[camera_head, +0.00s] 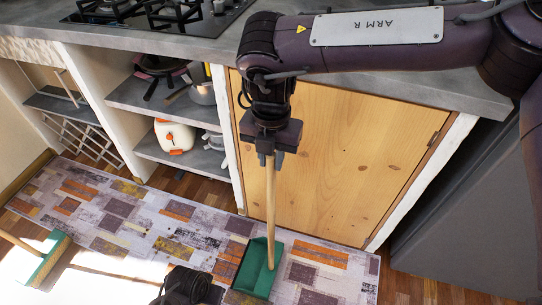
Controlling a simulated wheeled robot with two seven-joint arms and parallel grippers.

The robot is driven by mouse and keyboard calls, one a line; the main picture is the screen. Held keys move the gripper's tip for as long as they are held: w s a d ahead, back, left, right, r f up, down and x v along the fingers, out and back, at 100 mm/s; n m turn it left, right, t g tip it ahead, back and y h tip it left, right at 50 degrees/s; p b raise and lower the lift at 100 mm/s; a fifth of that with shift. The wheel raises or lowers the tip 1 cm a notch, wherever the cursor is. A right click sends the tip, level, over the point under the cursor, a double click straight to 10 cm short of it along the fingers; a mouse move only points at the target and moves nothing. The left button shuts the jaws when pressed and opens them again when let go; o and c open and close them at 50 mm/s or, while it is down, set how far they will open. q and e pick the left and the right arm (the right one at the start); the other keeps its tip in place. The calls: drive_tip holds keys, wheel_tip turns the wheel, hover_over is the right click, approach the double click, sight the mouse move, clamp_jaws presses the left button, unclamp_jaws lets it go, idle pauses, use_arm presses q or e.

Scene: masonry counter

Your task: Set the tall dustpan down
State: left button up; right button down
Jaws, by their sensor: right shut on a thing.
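The tall dustpan has a green pan (258,270) and a long, pale wooden handle (270,205). My right gripper (268,152) is shut on the top of the handle, in front of the wooden cabinet door. The dustpan hangs nearly upright below it. The pan is at or just above the patterned rug; I cannot tell whether it touches. A dark part (187,287) at the bottom edge looks like my left arm's end, but its fingers cannot be made out.
A broom with a green head (47,260) is at the lower left. The patchwork rug (130,215) runs along the counter (190,45). Open shelves (150,100) hold pans and a white-and-orange container (174,136). A grey appliance (465,215) stands at the right.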

use_arm(q)
drive_tip(key=shift+s+f, duration=0.1)
use_arm(e)
drive_tip(key=c, duration=1.3)
unclamp_jaws()
drive_tip(key=shift+o, duration=0.2)
drive_tip(key=shift+r, duration=0.1)
wheel_tip(320, 180, up, 11)
drive_tip(key=shift+r+p, duration=0.1)
drive_tip(key=shift+p, duration=0.7)
use_arm(q)
drive_tip(key=f, duration=0.2)
drive_tip(key=a+f, duration=0.1)
drive_tip(key=f, duration=0.2)
drive_tip(key=shift+s, duration=0.2)
use_arm(e)
drive_tip(key=shift+r, duration=0.4)
